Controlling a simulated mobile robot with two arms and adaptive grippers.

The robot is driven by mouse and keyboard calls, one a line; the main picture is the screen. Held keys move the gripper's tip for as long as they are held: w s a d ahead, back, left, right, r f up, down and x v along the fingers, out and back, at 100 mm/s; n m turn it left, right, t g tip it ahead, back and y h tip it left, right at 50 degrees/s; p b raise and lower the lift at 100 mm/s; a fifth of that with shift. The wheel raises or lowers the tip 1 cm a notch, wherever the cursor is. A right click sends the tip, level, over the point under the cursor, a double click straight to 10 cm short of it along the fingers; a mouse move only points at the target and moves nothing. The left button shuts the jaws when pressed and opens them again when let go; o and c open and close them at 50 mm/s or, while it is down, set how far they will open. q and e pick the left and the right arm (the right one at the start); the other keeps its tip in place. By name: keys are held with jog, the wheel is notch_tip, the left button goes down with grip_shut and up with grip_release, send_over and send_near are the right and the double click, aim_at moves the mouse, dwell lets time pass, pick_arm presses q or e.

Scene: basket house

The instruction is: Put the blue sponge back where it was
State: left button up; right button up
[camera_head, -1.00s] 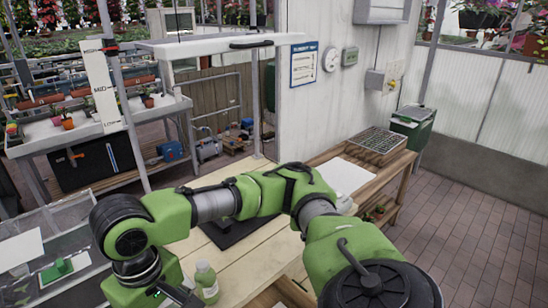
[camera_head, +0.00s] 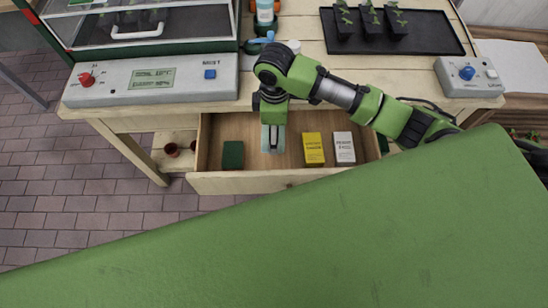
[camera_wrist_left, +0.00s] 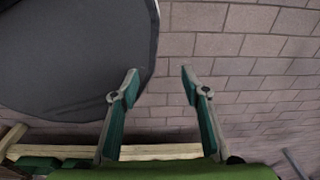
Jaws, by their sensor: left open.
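I cannot make out a blue sponge for certain. A small blue item (camera_head: 258,43) lies on the bench at the back, beside a bottle (camera_head: 265,12), but it is too small to name. My right gripper (camera_head: 272,150), on the arm from the right, points down into the open drawer (camera_head: 235,183). It is between a dark green box (camera_head: 233,155) and a yellow box (camera_head: 313,149). Whether its fingers hold anything cannot be told. My left gripper (camera_wrist_left: 158,78) is open and empty over the brick floor in the left wrist view; it is not visible in the head view.
A white box (camera_head: 344,148) lies in the drawer right of the yellow one. On the bench are a mist control panel (camera_head: 150,80), a black tray (camera_head: 430,42) of seedling pots and a light control box (camera_head: 470,75). Brick floor (camera_head: 80,200) is clear at left.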

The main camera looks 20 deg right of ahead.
send_over(275, 157)
jog(key=shift+n, duration=0.4)
notch_tip(275, 157, down, 8)
jog(key=shift+r, duration=0.1)
pick_arm(q)
jog(key=shift+s+d+f, duration=0.2)
jog(key=shift+s+d, duration=0.3)
jog(key=shift+s, duration=0.15)
pick_arm(e)
jog(key=shift+f, duration=1.95)
jog(key=shift+a+f, duration=0.1)
jog(key=shift+f, duration=0.1)
jog(key=o, duration=1)
pick_arm(q)
jog(key=shift+w+a, duration=0.1)
jog(key=shift+a, duration=0.05)
pick_arm(e)
jog(key=shift+o, duration=0.2)
jog(key=shift+r, duration=0.1)
